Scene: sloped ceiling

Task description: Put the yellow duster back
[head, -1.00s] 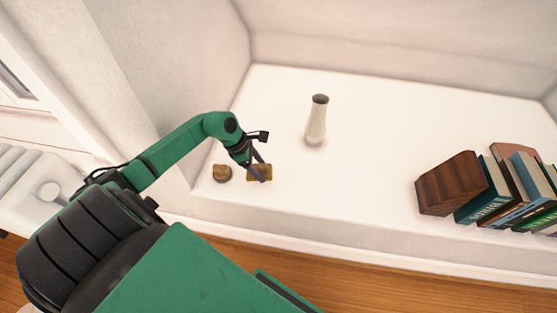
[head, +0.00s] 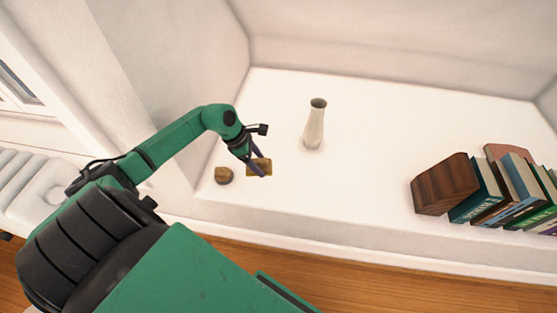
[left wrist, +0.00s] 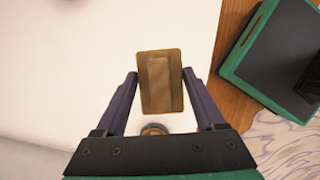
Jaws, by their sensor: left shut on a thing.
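The yellow duster (head: 262,167) is a small block, brownish with yellow edges. It is at the left end of the white ledge (head: 370,150) in the head view. My left gripper (head: 261,170) is shut on it, one finger on each side. In the left wrist view the duster (left wrist: 160,82) sits between the two fingertips (left wrist: 160,78). Whether it is clear of the ledge is hard to tell. My right gripper is not in view.
A small round brown object (head: 223,175) lies left of the duster. A pale vase (head: 314,126) stands upright behind and to the right. A wooden block (head: 444,184) and several books (head: 478,192) stand at the right. The ledge's middle is clear.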

